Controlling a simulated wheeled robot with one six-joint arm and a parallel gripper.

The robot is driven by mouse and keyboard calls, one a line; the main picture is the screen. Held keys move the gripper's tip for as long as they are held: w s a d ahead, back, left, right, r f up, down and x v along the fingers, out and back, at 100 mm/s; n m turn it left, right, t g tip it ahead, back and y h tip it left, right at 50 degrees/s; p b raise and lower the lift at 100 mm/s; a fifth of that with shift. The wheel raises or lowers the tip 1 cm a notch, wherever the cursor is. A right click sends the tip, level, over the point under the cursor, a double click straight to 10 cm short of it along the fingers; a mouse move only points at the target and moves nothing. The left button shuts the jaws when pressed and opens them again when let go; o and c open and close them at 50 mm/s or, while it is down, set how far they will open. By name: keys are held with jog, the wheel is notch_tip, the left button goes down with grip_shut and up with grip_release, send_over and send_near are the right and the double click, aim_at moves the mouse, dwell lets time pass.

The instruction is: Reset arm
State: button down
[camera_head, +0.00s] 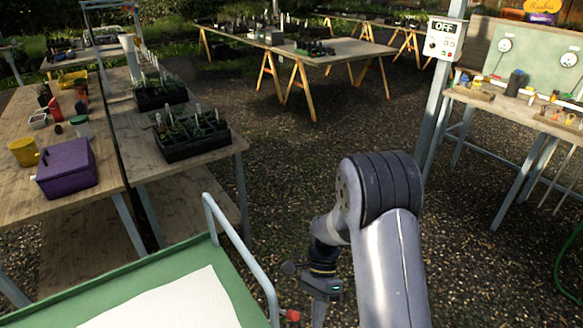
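My arm bends in the lower middle of the head view, with its thick dark joint raised and the forearm hanging down on the left of it. My gripper (320,298) points down near the bottom edge, over the gravel and right of the green tray. A small green light shows on its body. Its fingertips are too small and cut off to tell whether they are open or shut. I see nothing clearly held in it.
A green tray (226,278) with a white sheet and grey rail lies at bottom left. Wooden benches stand left with a purple box (66,168), yellow mug (23,151) and black seedling trays (192,134). A bench (515,108) and OFF box (444,38) stand right. Gravel between is clear.

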notch_tip(320, 180, down, 7)
jog(key=s+a+n+t+y+b, duration=0.1)
jog(key=t+b, duration=0.4)
jog(key=b, duration=0.7)
jog(key=shift+s+y, duration=0.65)
jog(key=shift+y, duration=0.35)
jog(key=shift+d, duration=0.1)
